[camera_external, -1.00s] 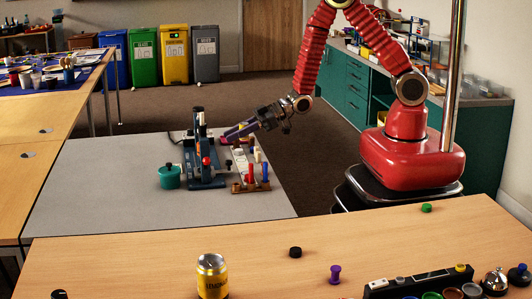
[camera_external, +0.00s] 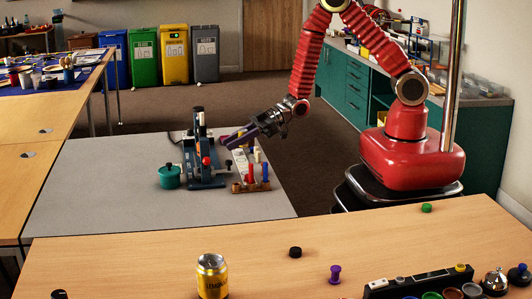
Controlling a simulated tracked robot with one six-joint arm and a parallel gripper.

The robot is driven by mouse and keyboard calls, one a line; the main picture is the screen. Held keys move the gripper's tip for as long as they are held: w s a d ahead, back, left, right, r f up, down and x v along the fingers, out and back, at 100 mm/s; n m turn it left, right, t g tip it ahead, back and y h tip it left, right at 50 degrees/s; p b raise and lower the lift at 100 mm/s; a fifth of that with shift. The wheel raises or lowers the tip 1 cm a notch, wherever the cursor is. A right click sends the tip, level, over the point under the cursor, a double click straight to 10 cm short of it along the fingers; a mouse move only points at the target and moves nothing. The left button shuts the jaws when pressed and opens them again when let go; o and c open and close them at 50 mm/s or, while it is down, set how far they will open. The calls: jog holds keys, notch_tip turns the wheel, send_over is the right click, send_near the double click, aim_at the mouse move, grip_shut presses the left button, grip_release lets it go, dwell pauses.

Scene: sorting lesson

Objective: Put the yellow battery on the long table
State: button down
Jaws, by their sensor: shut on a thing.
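My gripper (camera_external: 236,138) is over the far right part of the grey-topped table (camera_external: 95,190), pointing left and down. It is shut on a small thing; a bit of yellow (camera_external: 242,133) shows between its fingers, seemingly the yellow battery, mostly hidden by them. The gripper is above a white and wooden rack and right of a blue-grey machine. A long wooden table (camera_external: 150,262) runs across the foreground. Another wooden table (camera_external: 48,112) runs along the left. I cannot tell which one is the long table.
The blue-grey machine (camera_external: 203,165) stands beside a teal pot (camera_external: 169,177). A rack (camera_external: 250,187) holds red, white and blue pieces. A yellow can (camera_external: 211,276), a black cap (camera_external: 295,252) and a purple spool (camera_external: 335,274) stand on the front table. The grey table's left side is clear.

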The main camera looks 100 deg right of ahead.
aim_at(235, 169)
jog(key=shift+f, duration=1.65)
jog(key=shift+f, duration=1.85)
jog(key=shift+f, duration=0.2)
jog(key=c, duration=1.4)
grip_release()
jog(key=shift+c, duration=0.2)
jog(key=v, duration=1.3)
jog(key=shift+s+d+r, duration=0.1)
jog(key=shift+s+d, duration=0.05)
jog(key=shift+s, duration=0.25)
